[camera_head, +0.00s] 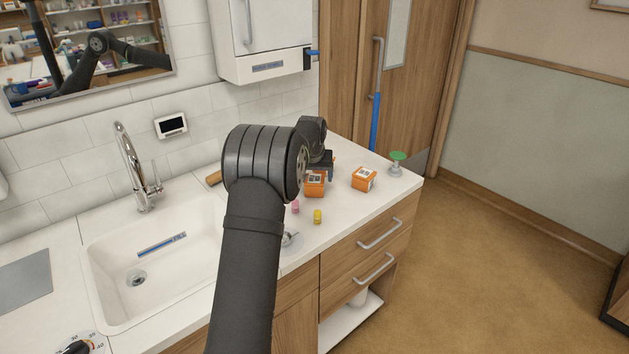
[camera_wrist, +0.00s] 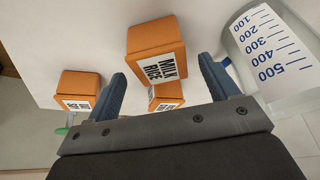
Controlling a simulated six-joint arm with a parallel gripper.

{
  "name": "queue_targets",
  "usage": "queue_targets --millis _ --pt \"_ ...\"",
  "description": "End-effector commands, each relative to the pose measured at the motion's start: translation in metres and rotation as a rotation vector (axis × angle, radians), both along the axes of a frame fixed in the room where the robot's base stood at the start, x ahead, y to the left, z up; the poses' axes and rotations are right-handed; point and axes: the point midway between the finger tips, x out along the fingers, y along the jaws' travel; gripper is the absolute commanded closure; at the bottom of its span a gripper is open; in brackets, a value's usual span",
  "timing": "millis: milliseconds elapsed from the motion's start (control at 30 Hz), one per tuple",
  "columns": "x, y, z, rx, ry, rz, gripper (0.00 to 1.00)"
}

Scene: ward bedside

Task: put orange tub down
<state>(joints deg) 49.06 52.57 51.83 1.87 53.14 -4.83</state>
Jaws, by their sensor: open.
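An orange tub (camera_wrist: 157,50) with a white "MILK RICE" label sits between the blue fingers of my gripper (camera_wrist: 162,72) in the wrist view, with gaps at both sides. My gripper is open. A second orange tub (camera_wrist: 165,98) shows partly behind the first, mostly covered; whether the first rests on it is hard to tell. In the head view, orange tub surface (camera_head: 315,186) shows just below my gripper (camera_head: 321,168), on the white counter. Another orange tub (camera_head: 363,179) stands apart to the right; it shows at the left in the wrist view (camera_wrist: 80,88).
A clear measuring vessel (camera_wrist: 270,55) stands close to the right finger. A pink item (camera_head: 295,207) and a yellow item (camera_head: 318,216) lie in front of the tubs. A green-topped object (camera_head: 396,163) stands near the counter's right corner. The sink (camera_head: 105,300) is at left.

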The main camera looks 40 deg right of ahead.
Motion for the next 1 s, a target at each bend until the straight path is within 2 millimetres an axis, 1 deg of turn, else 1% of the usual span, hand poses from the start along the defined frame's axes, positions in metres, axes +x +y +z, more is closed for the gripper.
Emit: queue_targets --millis 33,200,300,400,433,467,600,1000 --pt "-0.003 0.003 0.013 -0.003 -0.003 0.0 0.2" --pt "-0.013 0.013 0.046 -0.002 -0.002 0.0 0.2" --pt "-0.018 0.018 0.062 -0.002 -0.002 0.0 0.2" --pt "-0.021 0.021 0.073 -0.001 -0.001 0.0 0.2" --pt "-0.022 0.022 0.076 -0.001 -0.001 0.0 0.2" --pt "-0.023 0.023 0.077 0.0 0.0 0.0 0.16" --pt "-0.024 0.024 0.082 0.0 0.0 0.0 0.16" --pt "-0.024 0.024 0.082 -0.001 -0.001 0.0 0.16"
